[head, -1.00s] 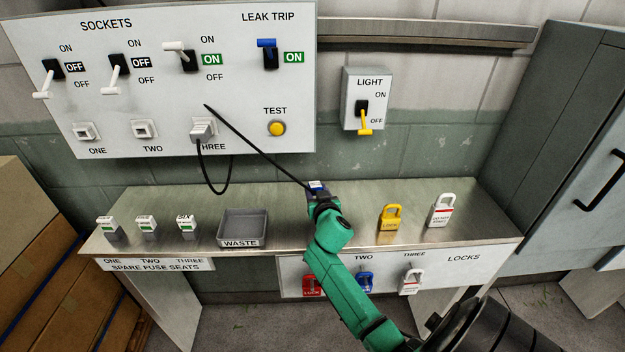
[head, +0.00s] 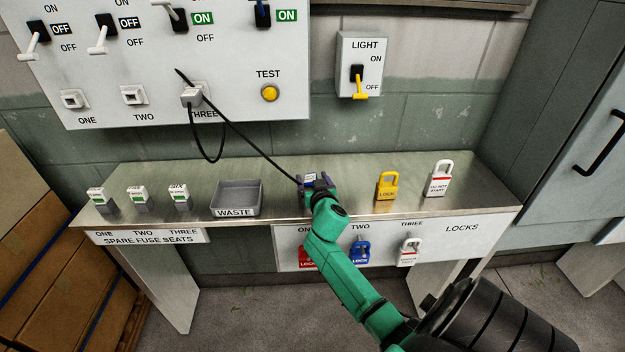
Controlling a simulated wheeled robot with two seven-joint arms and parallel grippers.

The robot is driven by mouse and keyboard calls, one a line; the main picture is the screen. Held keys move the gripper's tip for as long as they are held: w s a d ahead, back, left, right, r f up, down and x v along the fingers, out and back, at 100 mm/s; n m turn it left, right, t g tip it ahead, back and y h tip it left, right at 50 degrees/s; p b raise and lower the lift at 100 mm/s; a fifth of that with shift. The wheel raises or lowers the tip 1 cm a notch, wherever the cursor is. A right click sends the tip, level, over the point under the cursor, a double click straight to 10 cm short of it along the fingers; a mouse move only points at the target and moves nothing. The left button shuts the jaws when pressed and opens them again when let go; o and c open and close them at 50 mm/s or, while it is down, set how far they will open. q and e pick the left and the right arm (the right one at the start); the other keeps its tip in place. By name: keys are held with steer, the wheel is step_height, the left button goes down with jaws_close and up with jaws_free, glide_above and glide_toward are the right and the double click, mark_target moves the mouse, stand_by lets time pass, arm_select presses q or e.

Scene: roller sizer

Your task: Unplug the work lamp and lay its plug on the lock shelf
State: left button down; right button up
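A pale plug (head: 191,96) sits in socket THREE of the white sockets board (head: 235,105), and a black cable (head: 204,157) loops down from it. The lever (head: 176,18) above stands up, beside a green ON label. The work lamp is not recognisable in view. My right gripper (head: 313,181) is over the steel shelf (head: 345,190), right of the waste tray, apart from the plug. A thin straight black line (head: 240,133) runs from it to just above the plug; I cannot tell what it is. The fingers are hidden. My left gripper is not in view.
On the shelf stand spare fuses (head: 138,197), the waste tray (head: 236,198), a yellow lock (head: 387,186) and a white lock (head: 439,179). Red, blue (head: 360,250) and white locks hang on the front panel. Boxes (head: 55,265) stand left, a grey cabinet (head: 560,130) right.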

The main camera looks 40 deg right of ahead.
steer(key=b+v, duration=0.1)
steer(key=v, duration=1.3)
steer(key=shift+s+a, duration=0.15)
steer(key=shift+s, duration=0.2)
